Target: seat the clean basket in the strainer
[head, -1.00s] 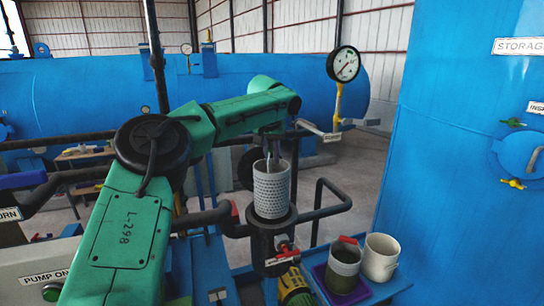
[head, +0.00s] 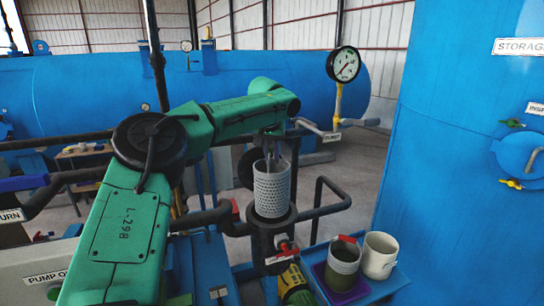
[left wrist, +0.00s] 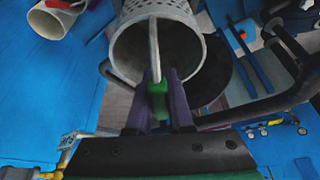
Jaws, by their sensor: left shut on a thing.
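The clean basket (head: 271,194), a pale grey perforated cylinder, stands upright over the strainer (head: 270,238), a dark round body with a black rim. Its lower end is at the rim in the head view; I cannot tell whether it is just above the opening or slightly inside. My left gripper (head: 274,150) is above the basket. In the left wrist view, its purple fingers (left wrist: 160,105) are shut on the basket's upright handle, with a green piece between them, and the basket's open mouth (left wrist: 172,70) lies beyond. The strainer's opening is hidden by the basket. My right gripper is out of view.
A dark-filled container (head: 343,268) with a red piece on top and a white bucket (head: 380,256) stand on a blue shelf to the right. Black pipe rails (head: 325,200) flank the strainer. A yellow-and-green fitting (head: 293,284) sits in front. A large blue tank (head: 450,160) blocks the right.

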